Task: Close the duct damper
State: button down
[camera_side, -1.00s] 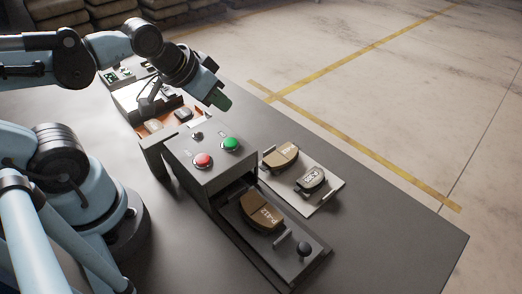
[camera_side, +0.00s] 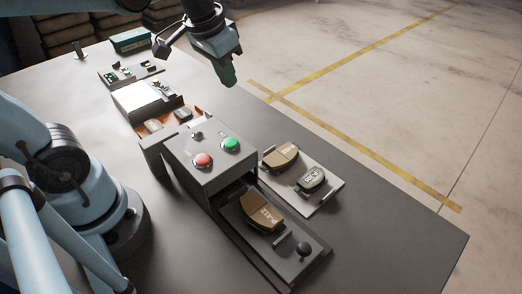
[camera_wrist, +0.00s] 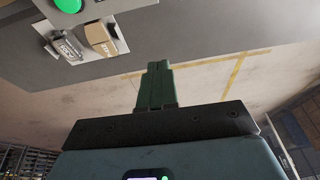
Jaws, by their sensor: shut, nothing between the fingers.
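My gripper (camera_side: 229,76) has green fingers, shut and empty. It hangs in the air beyond the grey control box (camera_side: 213,172), apart from everything. In the wrist view the fingers (camera_wrist: 156,84) point at the floor past the table edge. The box has a red button (camera_side: 202,160), a green button (camera_side: 231,144) and a small dark knob (camera_side: 196,135) on top. A grey upright plate (camera_side: 153,158) stands at its left side. I cannot tell for sure which part is the duct damper.
A tray with a black ball knob (camera_side: 304,248) sticks out of the box's front, holding a brown brake shoe (camera_side: 262,212). A light plate (camera_side: 325,198) beside it holds two shoes. Bins and a green box (camera_side: 130,40) stand further back. The table's right front is clear.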

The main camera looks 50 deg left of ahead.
jog(key=w+a+g, duration=0.5)
jog(key=w+g, duration=0.1)
jog(key=w, duration=0.1)
jog(key=g, duration=0.2)
send_near(200, 121)
notch_tip(200, 121, down, 5)
jog(key=w, duration=0.2)
jog(key=shift+s+d+r, duration=0.2)
jog(key=shift+s+d, duration=0.05)
jog(key=shift+s, duration=0.4)
jog(key=shift+s, duration=1.95)
jog(key=shift+w, duration=0.1)
